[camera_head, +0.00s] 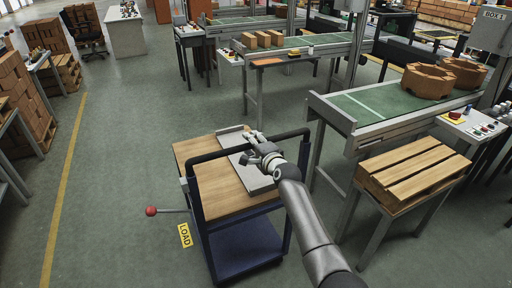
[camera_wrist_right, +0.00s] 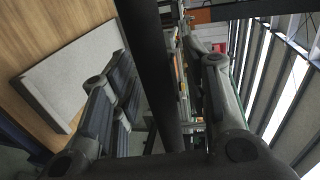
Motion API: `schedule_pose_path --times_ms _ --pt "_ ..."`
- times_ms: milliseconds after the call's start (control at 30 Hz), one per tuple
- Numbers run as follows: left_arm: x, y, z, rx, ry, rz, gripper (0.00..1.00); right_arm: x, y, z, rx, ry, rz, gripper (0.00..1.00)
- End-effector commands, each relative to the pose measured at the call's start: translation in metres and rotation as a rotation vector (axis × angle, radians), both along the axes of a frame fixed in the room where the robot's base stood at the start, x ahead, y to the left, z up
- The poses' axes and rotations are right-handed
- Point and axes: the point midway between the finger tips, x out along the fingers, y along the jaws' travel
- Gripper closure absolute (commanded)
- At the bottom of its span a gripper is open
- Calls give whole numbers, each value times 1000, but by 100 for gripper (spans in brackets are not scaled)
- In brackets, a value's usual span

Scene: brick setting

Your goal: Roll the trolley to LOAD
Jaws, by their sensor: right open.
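The trolley has a wooden top (camera_head: 215,186), a dark blue frame and lower shelf (camera_head: 243,245), and a black handle bar (camera_head: 212,156) across its near side. A grey plate lies on the top; it also shows in the wrist view (camera_wrist_right: 75,72). My right gripper (camera_head: 256,145) is at the handle bar. In the right wrist view the bar (camera_wrist_right: 158,75) runs between its open fingers (camera_wrist_right: 165,100), with gaps on both sides. A yellow LOAD sign (camera_head: 185,235) lies on the floor left of the trolley. My left gripper is out of view.
A lever with a red ball (camera_head: 151,211) sticks out left of the trolley. A conveyor (camera_head: 385,107) and a pallet on a stand (camera_head: 415,170) are close on the right. Floor on the left is clear up to a yellow line (camera_head: 65,190) and brick stacks (camera_head: 28,98).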

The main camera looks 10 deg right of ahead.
Motion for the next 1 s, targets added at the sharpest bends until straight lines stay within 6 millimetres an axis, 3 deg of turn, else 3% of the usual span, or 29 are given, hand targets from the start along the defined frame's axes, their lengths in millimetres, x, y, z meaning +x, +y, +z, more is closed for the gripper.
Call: schedule_pose_path --times_ms 267,1000 --pt "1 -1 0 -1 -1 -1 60 -18 -5 3 3 0 2 58" --pt "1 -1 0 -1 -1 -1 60 -103 -33 21 1 0 0 58"
